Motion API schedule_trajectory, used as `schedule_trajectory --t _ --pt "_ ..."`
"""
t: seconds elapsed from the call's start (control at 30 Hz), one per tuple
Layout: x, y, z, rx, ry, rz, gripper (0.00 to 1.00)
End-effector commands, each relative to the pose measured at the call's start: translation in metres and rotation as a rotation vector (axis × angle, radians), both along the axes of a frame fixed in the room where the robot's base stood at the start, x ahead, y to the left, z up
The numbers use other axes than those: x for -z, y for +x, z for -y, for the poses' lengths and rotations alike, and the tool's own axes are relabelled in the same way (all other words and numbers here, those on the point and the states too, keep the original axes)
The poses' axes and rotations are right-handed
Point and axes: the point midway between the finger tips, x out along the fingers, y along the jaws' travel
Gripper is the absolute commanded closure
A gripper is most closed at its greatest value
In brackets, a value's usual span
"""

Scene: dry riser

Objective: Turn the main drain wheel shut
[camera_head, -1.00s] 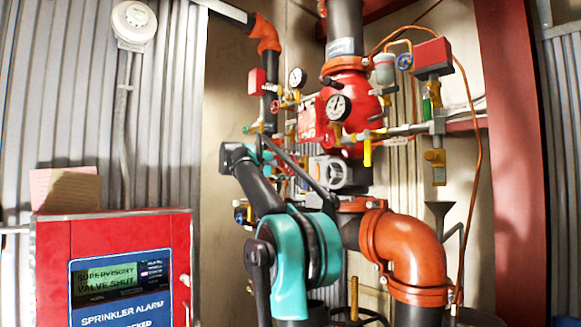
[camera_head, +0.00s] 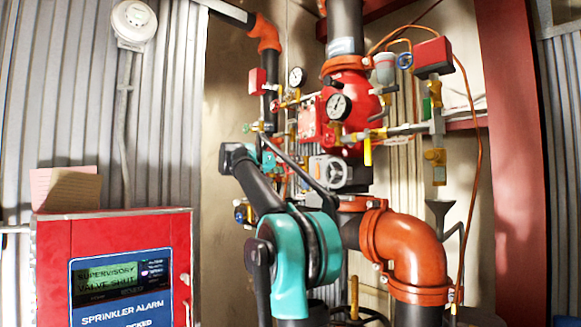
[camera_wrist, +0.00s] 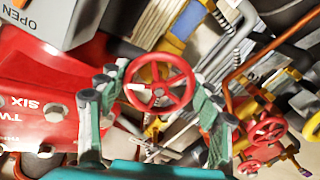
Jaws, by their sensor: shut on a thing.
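A red handwheel (camera_wrist: 160,85) with spokes sits between the fingers of my gripper (camera_wrist: 158,98) in the wrist view. The fingers are shut on its rim from the left and right. No label for the main drain shows on this wheel. In the head view my arm crosses in front of the pipework, and the gripper and the held wheel are mostly hidden there.
Two more red handwheels, one (camera_wrist: 268,130) above the other, are close on the right in the wrist view. A red body (camera_wrist: 50,105) with lettering is close on the left. A large orange elbow pipe (camera_head: 408,250) and a red alarm panel (camera_head: 110,228) flank my arm.

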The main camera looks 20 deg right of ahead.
Motion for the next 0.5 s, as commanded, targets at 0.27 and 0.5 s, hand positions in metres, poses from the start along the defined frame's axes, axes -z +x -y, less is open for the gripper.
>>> schedule_trajectory --t 0.27,0.5 --pt "0.0019 0.0001 -0.0003 0.002 0.054 0.135 0.64" --pt "0.0020 0.0003 -0.0003 0.002 0.072 0.185 0.64"
